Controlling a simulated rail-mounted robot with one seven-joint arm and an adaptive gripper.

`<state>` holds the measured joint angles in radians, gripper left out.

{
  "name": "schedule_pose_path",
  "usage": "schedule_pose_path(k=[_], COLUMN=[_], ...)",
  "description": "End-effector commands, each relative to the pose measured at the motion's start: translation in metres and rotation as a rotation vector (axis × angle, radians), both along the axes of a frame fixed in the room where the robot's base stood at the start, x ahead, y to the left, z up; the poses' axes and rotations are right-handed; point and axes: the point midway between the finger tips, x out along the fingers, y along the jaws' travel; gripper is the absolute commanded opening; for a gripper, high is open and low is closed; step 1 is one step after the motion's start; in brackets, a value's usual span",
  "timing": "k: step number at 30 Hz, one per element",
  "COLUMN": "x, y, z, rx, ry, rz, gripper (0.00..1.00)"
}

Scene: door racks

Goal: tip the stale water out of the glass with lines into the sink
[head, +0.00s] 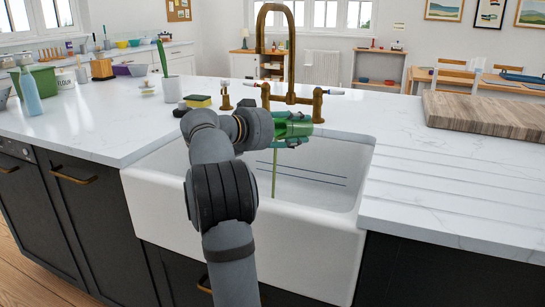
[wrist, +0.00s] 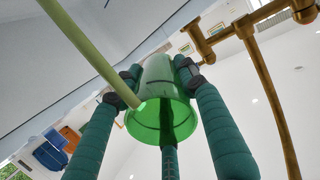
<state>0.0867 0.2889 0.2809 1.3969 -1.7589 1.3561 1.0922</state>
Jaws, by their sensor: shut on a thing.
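The green see-through glass (head: 296,127) has thin dark lines around it in the wrist view (wrist: 158,74). My gripper (head: 290,131) is shut on it, with teal fingers on both sides of the glass. The glass is tipped well over above the sink. A yellow-green stream (head: 274,172) falls from its mouth into the white sink (head: 325,160), and the stream also crosses the upper left of the wrist view (wrist: 84,52). How much water is inside cannot be told. My arm hides part of the sink's left side.
A brass tap (head: 291,60) stands right behind the glass. A sponge (head: 198,101) and a cup with a brush (head: 171,89) are left of the tap. A wooden board (head: 485,117) lies on the right counter. The grooved drainer beside the sink is clear.

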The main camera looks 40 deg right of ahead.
Motion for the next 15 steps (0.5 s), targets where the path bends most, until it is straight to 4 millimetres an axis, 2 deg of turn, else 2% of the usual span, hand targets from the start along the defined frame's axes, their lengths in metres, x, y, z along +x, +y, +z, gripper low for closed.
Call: schedule_pose_path(k=[15], x=[-0.0004], y=[0.0046], z=[0.0026], rx=[-0.058], ry=[-0.004], rz=[-0.001], gripper=[0.07])
